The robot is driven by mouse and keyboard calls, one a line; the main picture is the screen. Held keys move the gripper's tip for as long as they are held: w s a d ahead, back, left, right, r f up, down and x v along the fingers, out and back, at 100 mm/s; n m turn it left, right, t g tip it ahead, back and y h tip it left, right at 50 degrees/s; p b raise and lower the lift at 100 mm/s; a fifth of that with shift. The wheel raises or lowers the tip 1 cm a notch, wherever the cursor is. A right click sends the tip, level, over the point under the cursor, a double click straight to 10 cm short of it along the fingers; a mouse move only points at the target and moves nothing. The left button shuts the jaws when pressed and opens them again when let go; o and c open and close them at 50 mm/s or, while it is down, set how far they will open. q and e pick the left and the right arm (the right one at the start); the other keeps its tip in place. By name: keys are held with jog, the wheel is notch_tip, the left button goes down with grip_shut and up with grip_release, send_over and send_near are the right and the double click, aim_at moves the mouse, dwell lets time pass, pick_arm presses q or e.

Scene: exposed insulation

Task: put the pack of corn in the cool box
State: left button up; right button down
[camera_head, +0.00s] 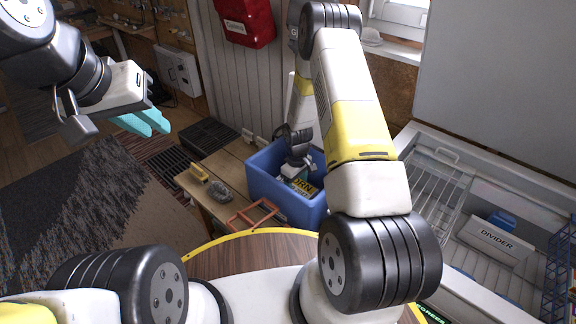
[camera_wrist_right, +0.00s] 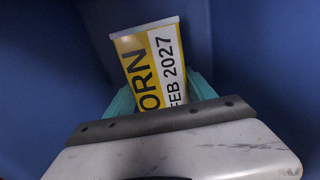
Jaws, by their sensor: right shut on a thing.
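The pack of corn (camera_wrist_right: 155,66) is yellow and white with "ORN" and "FEB 2027" showing. In the head view the pack (camera_head: 303,186) is inside the blue cool box (camera_head: 264,187), which is open at the top. My right gripper (camera_head: 293,175) reaches down into the box. In the right wrist view its teal fingers (camera_wrist_right: 160,94) are on both sides of the pack, shut on it. Blue walls surround it there. Whether the pack touches the box floor is hidden. My left gripper (camera_head: 152,122) is open and empty, high at the left, away from the box.
An open chest freezer (camera_head: 440,140) with a wire basket and a "DIVIDER" panel (camera_head: 496,240) is at the right.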

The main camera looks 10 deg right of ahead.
jog(key=shift+c, duration=1.2)
grip_release()
notch_tip(320, 180, up, 8)
jog(key=shift+f, duration=0.1)
jog(key=s+r+m+t, duration=0.2)
jog(key=s+r, duration=0.1)
jog(key=r, duration=1.1)
jog(key=s+r+m+t, duration=0.1)
jog(key=s+r+m, duration=0.15)
jog(key=r, duration=1.15)
jog(key=s+a+r+m+t+y, duration=0.1)
jog(key=s+r, duration=0.4)
jog(key=s, duration=0.4)
jog(key=s+a+r+m+t+y, duration=0.1)
jog(key=s+r+t, duration=0.1)
jog(key=s+r, duration=0.4)
jog(key=s, duration=0.3)
jog(key=shift+s+a+r, duration=0.15)
jog(key=shift+s+r, duration=0.15)
jog(key=shift+s, duration=0.1)
